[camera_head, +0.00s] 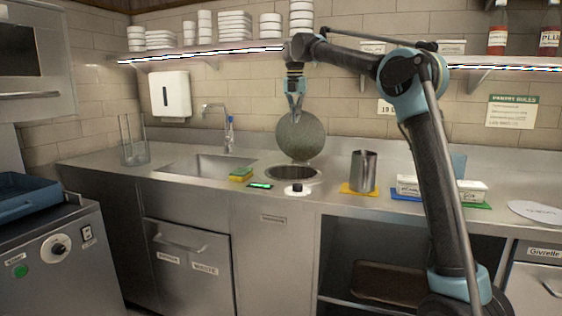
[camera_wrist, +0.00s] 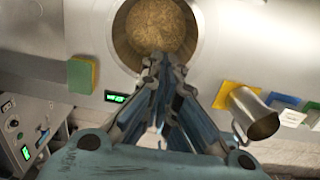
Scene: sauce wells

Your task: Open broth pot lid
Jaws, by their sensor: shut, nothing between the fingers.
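The broth pot (camera_head: 293,173) is a round well set in the steel counter. Its opening also shows in the wrist view (camera_wrist: 153,28), with a mottled brown surface inside a grey rim. A round grey-green lid (camera_head: 300,138) stands raised and nearly upright above the well in the head view. I cannot pick it out clearly in the wrist view. My gripper (camera_head: 295,112) points down at the lid's upper edge, overlapping it in the picture; I cannot tell whether they touch. Its fingers (camera_wrist: 166,62) are together with nothing between them.
A sink (camera_head: 205,165) with a tap lies left of the well, and a sponge (camera_head: 241,174) beside it. A green-lit display (camera_head: 260,185) and a black knob (camera_head: 297,187) are in front. A metal pitcher (camera_head: 363,172) stands right. A shelf with dishes runs above.

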